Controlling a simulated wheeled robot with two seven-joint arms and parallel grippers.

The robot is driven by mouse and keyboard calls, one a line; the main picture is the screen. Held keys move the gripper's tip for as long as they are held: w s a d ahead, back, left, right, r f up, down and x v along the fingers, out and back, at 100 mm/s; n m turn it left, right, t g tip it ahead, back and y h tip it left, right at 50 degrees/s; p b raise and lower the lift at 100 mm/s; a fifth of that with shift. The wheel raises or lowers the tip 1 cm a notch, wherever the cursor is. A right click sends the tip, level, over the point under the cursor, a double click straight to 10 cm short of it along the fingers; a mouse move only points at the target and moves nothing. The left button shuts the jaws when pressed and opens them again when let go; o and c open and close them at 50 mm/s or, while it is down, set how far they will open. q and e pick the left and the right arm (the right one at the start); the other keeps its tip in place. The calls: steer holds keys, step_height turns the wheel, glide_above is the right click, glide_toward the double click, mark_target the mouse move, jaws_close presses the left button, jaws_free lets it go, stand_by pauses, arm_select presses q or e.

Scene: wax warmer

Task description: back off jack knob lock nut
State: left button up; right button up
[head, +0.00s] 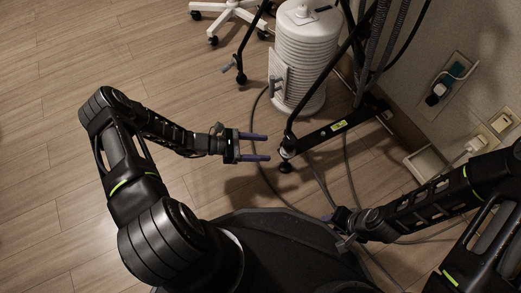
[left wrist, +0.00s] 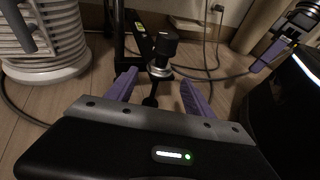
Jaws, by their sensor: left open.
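The jack knob (left wrist: 165,46) is a black upright knob at the end of a black floor beam. The lock nut (left wrist: 159,70) looks like the silvery collar just below it. In the head view the knob (head: 286,152) is small, and the nut cannot be made out there. My left gripper (head: 267,147) is open and empty, its two purple fingers pointing right towards the knob, a short gap away. In the left wrist view the knob and collar show beyond and between the fingertips. My right gripper (head: 329,218) is low on the right, away from the knob; its finger gap is not clear.
A white ribbed tank (head: 306,75) stands behind the beam (head: 335,128). A wheeled stand base (head: 230,12) is at the back. Cables run over the floor near the knob. A wall with sockets (head: 445,85) bounds the right. The wood floor (head: 60,100) at left is clear.

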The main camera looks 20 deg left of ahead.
mark_target(284, 150)
arm_select(q)
steer(key=shift+d+f, duration=0.1)
steer(key=shift+d, duration=0.1)
steer(key=shift+b+x, duration=0.95)
steer(key=shift+x, duration=2.7)
steer(key=shift+d, duration=0.15)
